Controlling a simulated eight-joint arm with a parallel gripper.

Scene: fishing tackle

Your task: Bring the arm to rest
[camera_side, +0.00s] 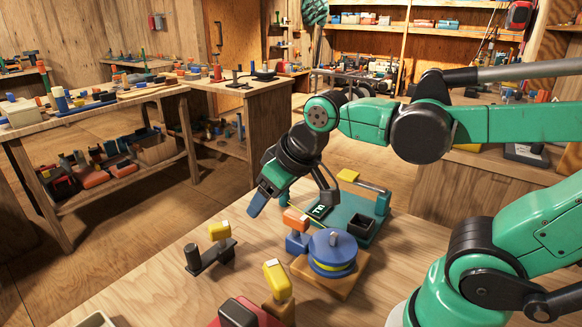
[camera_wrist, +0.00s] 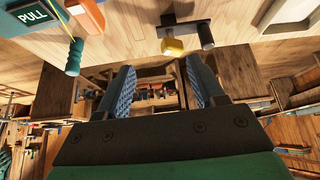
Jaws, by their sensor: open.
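My gripper (camera_side: 257,204) hangs in the air above the far part of the wooden bench in the side view, held by the bent green arm. In the wrist view my gripper (camera_wrist: 160,80) shows its two blue textured fingers spread apart. The space between them is empty. No bench object touches the fingers.
The bench (camera_side: 170,290) carries a blue-and-yellow spool (camera_side: 332,252), a teal stand (camera_side: 355,228), an orange-topped blue post (camera_side: 297,240), a dark bracket (camera_side: 210,256) and a yellow-topped piece (camera_side: 277,281). The teal panel marked PULL (camera_wrist: 33,16) and a yellow knob (camera_wrist: 173,46) show in the wrist view.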

